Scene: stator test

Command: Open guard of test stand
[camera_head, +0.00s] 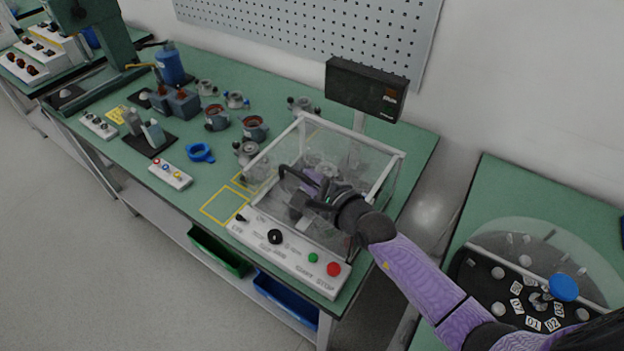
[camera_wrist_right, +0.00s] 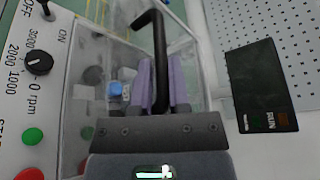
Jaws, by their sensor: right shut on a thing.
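The test stand's guard (camera_head: 372,184) is a clear box with a white frame. It appears lowered over the stand. Its black handle (camera_head: 289,173) is at the front and shows large in the right wrist view (camera_wrist_right: 159,45). My right gripper (camera_head: 311,186) is at the guard's front, shut on the handle, with the purple fingers (camera_wrist_right: 161,83) on both sides of the bar. The gripper and wrist hide part of the guard's front. My left gripper is not in view.
The stand's white control panel (camera_head: 290,261) has a black knob, a green button (camera_head: 313,257) and a red button (camera_head: 334,269). A dark display (camera_head: 367,89) stands behind the guard. Several motor parts and a blue ring (camera_head: 200,152) lie left on the green table.

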